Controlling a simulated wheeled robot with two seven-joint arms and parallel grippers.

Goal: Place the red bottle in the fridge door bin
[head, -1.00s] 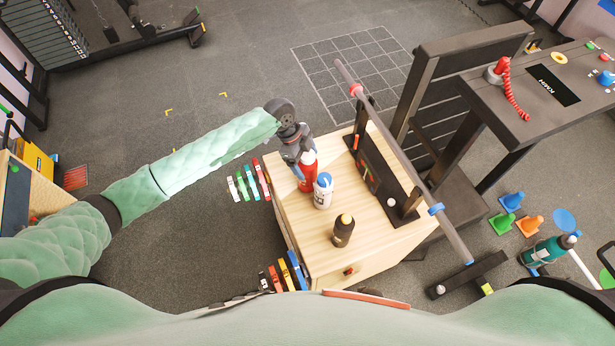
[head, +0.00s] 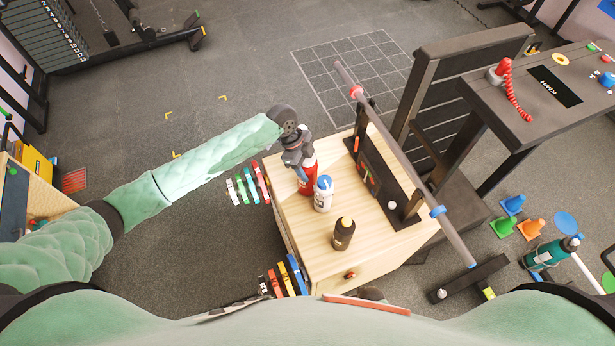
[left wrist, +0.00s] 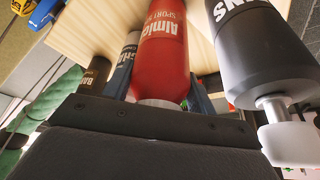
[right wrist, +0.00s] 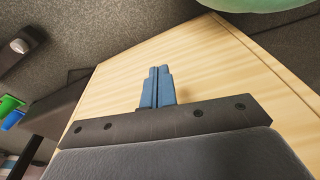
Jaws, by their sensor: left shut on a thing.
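The red bottle (head: 308,176) stands on the wooden-topped box (head: 300,235), under my left gripper (head: 303,166). In the left wrist view the red bottle (left wrist: 161,50), with white lettering, lies between my left gripper's blue fingers (left wrist: 160,95), which are shut on it. Whether its base touches the wood is unclear. My right gripper shows only in the right wrist view (right wrist: 157,88), its blue fingers together with nothing between them, over the pale wooden surface (right wrist: 200,70). No fridge or door bin shows in these frames.
A white bottle with a blue cap (head: 323,193) stands close beside the red one. A dark bottle (head: 343,234) stands nearer me. A long bar (head: 400,150) runs past the box's right side. A large dark lettered object (left wrist: 260,50) is close on the right in the left wrist view.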

